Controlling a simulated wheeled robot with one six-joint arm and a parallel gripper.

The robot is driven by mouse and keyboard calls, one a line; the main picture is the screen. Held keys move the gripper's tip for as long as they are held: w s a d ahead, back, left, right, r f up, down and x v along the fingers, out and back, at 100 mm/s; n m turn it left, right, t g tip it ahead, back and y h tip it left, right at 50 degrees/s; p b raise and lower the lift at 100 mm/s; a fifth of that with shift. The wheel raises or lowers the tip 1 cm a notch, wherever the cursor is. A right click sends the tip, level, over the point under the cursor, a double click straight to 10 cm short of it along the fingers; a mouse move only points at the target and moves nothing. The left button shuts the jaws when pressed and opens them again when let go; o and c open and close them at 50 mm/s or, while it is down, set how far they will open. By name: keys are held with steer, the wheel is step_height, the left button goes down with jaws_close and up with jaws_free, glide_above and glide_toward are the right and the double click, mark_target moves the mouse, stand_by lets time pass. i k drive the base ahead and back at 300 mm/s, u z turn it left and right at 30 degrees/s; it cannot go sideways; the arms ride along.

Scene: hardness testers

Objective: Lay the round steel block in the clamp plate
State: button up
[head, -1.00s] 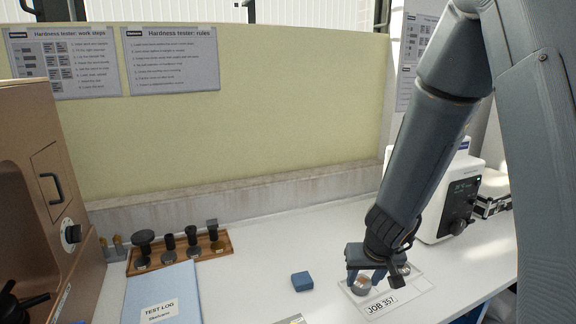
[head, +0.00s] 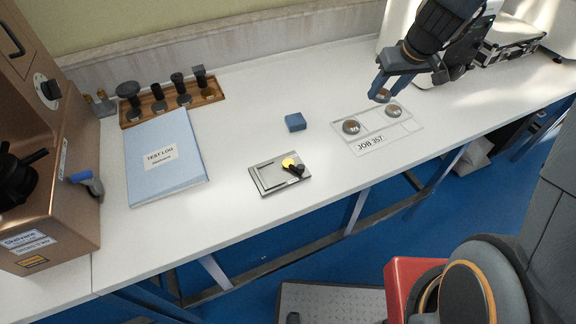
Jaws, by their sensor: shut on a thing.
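My gripper (head: 383,95) is at the upper right in the head view, above the back of the JOB 357 card. It is shut on a small round steel block (head: 383,97), held raised between the fingertips and partly hidden by them. Two other round steel pieces, a left one (head: 352,127) and a right one (head: 393,111), lie on the card (head: 375,133). The clamp plate (head: 268,182), a flat grey metal plate with a yellow spot and a black-handled clamp (head: 296,169), lies near the table's front edge, left of my gripper.
A blue test log (head: 165,165), a wooden rack (head: 210,98) of dark tools and a copper-coloured machine (head: 75,180) stand left. The white tabletop between is mostly clear.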

mark_target(272, 174)
steer(key=z, duration=1.25)
steer(key=k, duration=0.85)
steer(key=u, duration=1.1)
